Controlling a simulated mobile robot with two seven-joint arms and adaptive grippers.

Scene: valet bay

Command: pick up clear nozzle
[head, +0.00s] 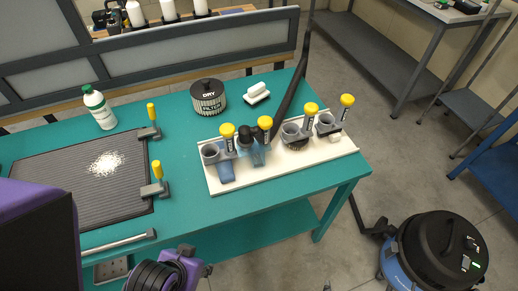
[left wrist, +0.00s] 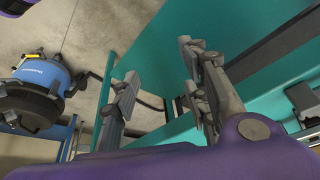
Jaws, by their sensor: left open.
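The clear nozzle (head: 258,154) is a see-through, bluish piece with a dark round top. It sits in a holder on the white rack board (head: 225,186), second from the left, with a yellow-topped clamp beside it. My left gripper (head: 190,262) is at the bottom of the head view, in front of the table edge and well apart from the nozzle. Its fingers show in the left wrist view (left wrist: 158,60), spread apart with nothing between them. The nozzle is not seen in the left wrist view. My right gripper is not in view.
The teal table (head: 180,190) also holds a grey ribbed mat (head: 60,190) with white powder, a green-capped bottle (head: 98,106), a filter can (head: 208,97) and a white brush (head: 257,93). Other nozzles share the rack. A vacuum (head: 440,250) stands on the floor at right.

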